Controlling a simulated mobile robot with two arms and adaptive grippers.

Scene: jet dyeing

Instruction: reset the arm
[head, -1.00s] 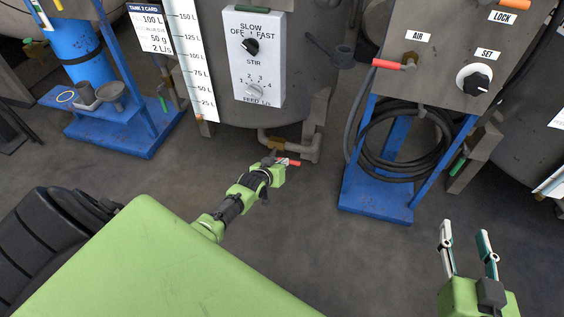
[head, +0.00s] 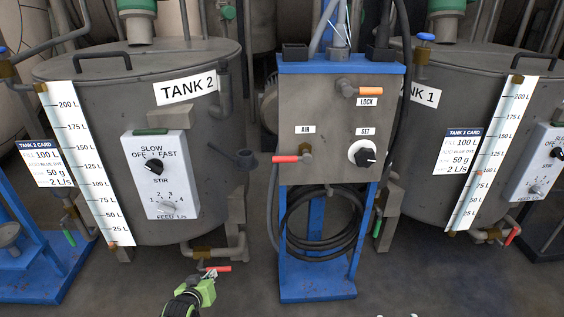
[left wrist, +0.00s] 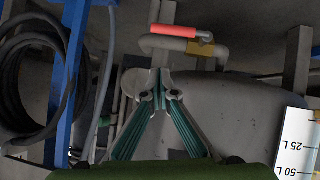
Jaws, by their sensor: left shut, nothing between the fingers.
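My left gripper (head: 208,276) is low in front of Tank 2 (head: 190,110), close to the red-handled drain valve (head: 217,268) at the tank's foot. In the left wrist view its green fingers (left wrist: 160,78) meet at the tips, shut with nothing between them. The red handle (left wrist: 180,32) shows beyond the tips there, apart from them in the picture. Of my right gripper, only two pale fingertips (head: 396,315) show at the bottom edge of the head view, spaced apart; the rest is out of frame.
A blue stand (head: 318,294) with AIR, LOCK and SET controls and a coiled black hose (head: 322,222) stands between Tank 2 and Tank 1 (head: 425,190). Another blue stand (head: 45,280) is at the left. Dark floor is clear in front.

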